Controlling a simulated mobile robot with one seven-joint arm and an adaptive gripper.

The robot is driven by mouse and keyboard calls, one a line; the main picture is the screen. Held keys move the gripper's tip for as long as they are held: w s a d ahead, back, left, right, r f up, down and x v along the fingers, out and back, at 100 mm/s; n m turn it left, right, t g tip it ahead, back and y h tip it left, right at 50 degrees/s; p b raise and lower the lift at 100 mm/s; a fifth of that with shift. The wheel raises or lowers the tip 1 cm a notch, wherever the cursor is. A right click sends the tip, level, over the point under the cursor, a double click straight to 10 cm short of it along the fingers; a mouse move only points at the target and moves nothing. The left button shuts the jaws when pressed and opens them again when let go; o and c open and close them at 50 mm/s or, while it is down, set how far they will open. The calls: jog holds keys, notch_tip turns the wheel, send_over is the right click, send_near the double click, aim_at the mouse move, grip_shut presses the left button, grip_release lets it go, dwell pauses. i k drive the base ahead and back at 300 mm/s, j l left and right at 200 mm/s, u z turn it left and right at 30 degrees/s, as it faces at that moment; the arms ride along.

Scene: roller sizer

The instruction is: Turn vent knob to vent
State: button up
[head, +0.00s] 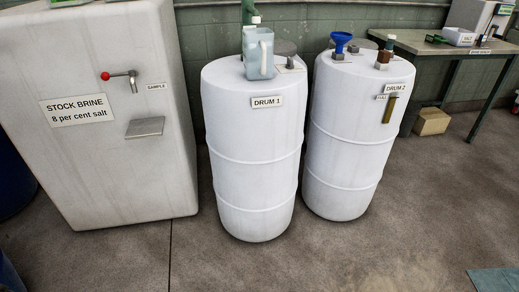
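No knob marked vent can be made out. Two white drums stand on the floor, labelled DRUM 1 (252,160) and DRUM 2 (345,140) in the head view. On top of Drum 2 are a blue funnel (340,41), a small dark fitting (352,49) and a brown fitting (383,60) near the right rim. A small label and a brownish upright strip (390,108) are on Drum 2's upper side; the label is too small to read. My gripper is not in view.
A pale jug (260,55) stands on Drum 1. A white stock brine tank (95,175) with a red-knobbed tap (118,75) is at left. A bench (425,43) is at back right, a cardboard box (432,122) below it. Floor in front of Drum 2 is clear.

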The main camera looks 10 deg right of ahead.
aim_at(290, 62)
jog(key=i+l+z, duration=0.65)
jog(key=i+l, duration=0.15)
jog(key=i+l+z, duration=0.2)
jog(key=i+z, duration=0.15)
jog(key=i, duration=0.2)
jog(key=i+j, duration=0.15)
jog(key=i+z, duration=0.05)
jog(key=i, duration=0.05)
